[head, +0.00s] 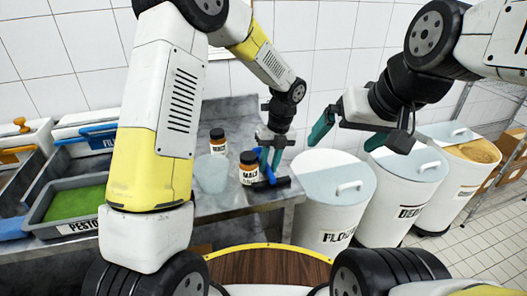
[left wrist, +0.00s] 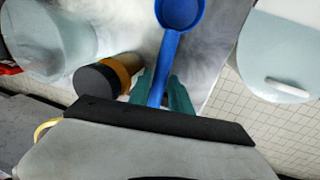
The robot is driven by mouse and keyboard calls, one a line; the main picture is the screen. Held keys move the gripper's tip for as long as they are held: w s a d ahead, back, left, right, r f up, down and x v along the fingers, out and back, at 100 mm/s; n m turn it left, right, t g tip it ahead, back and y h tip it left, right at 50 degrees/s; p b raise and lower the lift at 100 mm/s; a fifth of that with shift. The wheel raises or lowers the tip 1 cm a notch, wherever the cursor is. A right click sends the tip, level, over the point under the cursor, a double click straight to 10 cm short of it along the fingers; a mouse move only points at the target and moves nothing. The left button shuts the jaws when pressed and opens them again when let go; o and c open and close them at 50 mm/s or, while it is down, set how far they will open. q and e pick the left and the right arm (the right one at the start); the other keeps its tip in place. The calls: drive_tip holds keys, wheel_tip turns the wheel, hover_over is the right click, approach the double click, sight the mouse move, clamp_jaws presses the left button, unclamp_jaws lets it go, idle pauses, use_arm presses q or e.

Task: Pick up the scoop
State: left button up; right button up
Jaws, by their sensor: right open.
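The blue scoop (left wrist: 181,14) shows in the left wrist view, its bowl at the top edge and its handle running down between my left gripper's teal fingers (left wrist: 163,88). The fingers sit close on both sides of the handle. In the head view the scoop (head: 271,184) is a small dark blue shape at the grey table's right end, just under my left gripper (head: 269,160). I cannot tell whether it is clear of the tabletop. My right gripper (head: 345,132) is open and empty, above the white bins.
Two brown jars (head: 249,168) (head: 218,142) and a pale translucent cup (head: 211,173) stand left of the scoop on the grey table (head: 232,200). The flour bin (head: 324,222) and other bins stand to the right. A pesto tray (head: 70,226) is at the left.

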use_arm(q)
drive_tip(key=shift+f, duration=0.35)
clamp_jaws()
idle(1.2)
